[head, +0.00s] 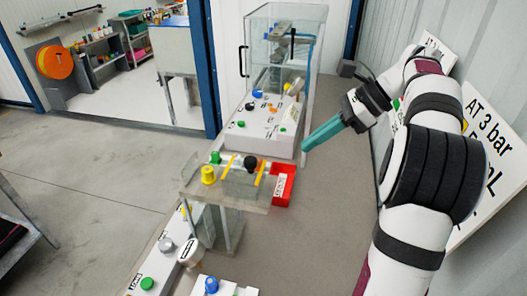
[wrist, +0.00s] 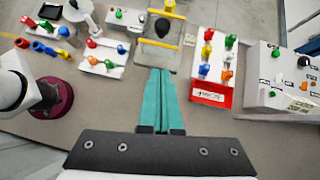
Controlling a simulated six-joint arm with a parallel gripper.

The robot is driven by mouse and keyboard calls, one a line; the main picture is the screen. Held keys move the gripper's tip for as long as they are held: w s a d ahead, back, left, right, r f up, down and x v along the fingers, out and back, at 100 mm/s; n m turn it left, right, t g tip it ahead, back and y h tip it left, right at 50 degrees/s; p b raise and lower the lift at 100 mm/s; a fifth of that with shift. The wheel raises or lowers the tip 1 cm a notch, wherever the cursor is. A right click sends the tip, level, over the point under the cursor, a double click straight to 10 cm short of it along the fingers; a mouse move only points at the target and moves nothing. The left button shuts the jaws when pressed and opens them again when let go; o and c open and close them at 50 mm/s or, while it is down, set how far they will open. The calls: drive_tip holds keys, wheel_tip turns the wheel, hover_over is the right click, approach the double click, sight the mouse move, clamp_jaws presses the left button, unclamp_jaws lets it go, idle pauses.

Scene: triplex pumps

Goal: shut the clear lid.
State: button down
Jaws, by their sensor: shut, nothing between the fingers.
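A clear-sided box (head: 226,232) stands in the middle of the head view. Its pale top panel (head: 255,205) carries yellow bars and a black knob (head: 251,163). This panel also shows in the wrist view (wrist: 163,60), just beyond my fingertips. I cannot tell which part is the clear lid or how far open it stands. My gripper (head: 306,147) has long teal fingers, shut and empty.
A red tray (head: 289,170) with a white label sits right of the panel. A control console (head: 262,140) with several knobs stands behind, below a tall clear cabinet (head: 262,40). White valve blocks (wrist: 103,58) lie left in the wrist view. Bare grey surface lies beneath my fingers.

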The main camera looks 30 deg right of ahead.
sight(254, 169)
drive_tip(key=x, duration=0.3)
drive_tip(key=a+r+x, duration=0.1)
drive_tip(key=x, duration=0.2)
drive_tip(key=w+x, duration=0.1)
drive_tip(key=x, duration=0.1)
drive_tip(key=shift+w+a, duration=0.1)
drive_tip(key=shift+a, duration=0.3)
drive_tip(key=shift+w+a, duration=0.25)
drive_tip(key=shift+a, duration=0.05)
drive_tip(key=w+a, duration=0.7)
drive_tip(key=shift+w+a, duration=0.1)
drive_tip(key=shift+a, duration=0.05)
